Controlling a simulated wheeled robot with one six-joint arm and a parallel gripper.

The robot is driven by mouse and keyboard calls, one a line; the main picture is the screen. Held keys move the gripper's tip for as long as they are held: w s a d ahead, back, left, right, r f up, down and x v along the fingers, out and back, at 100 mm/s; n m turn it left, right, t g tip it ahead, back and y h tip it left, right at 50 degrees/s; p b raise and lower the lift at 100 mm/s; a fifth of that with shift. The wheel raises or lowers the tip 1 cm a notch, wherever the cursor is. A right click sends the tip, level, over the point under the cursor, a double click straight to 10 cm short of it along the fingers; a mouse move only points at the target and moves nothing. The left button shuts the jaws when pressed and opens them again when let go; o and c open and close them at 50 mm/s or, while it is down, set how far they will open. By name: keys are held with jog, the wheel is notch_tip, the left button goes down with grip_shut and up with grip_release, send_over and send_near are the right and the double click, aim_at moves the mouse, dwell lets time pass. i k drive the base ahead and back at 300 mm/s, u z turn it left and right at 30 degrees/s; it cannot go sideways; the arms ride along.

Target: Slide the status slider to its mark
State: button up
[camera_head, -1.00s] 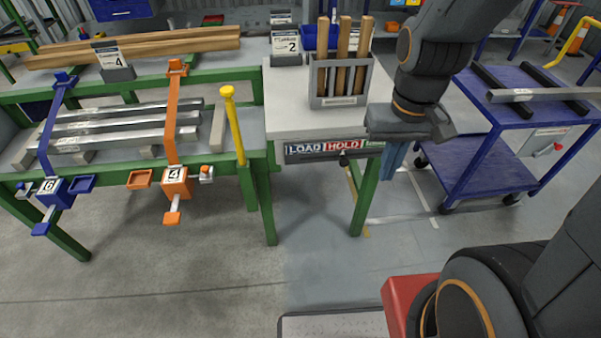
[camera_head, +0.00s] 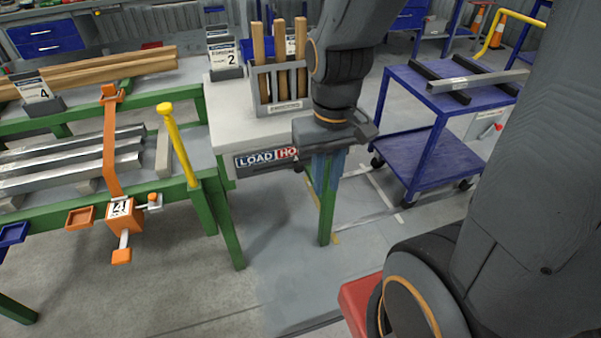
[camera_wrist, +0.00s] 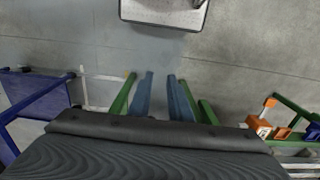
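The status panel (camera_head: 253,160) is a strip on the front edge of the pale table top, seen in the head view. Its blue LOAD field and the start of its red HOLD field show. The rest is hidden behind my gripper. A small dark part at the strip's lower edge beside the gripper may be the slider knob; I cannot tell. My gripper (camera_head: 326,178) points down at the table's front, its blue fingers below the wrist. In the wrist view my gripper (camera_wrist: 160,76) has its two fingers apart with bare floor between them. The panel and slider do not show there.
The table (camera_head: 228,112) carries a grey holder (camera_head: 277,107) with wooden handles and a number 2 sign (camera_head: 226,60). A yellow-topped post (camera_head: 178,140) and an orange clamp (camera_head: 112,150) stand left. A blue cart (camera_head: 418,150) stands right. Floor in front is open.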

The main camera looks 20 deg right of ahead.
aim_at(299, 168)
jog(key=k, duration=1.05)
jog(key=z, duration=0.55)
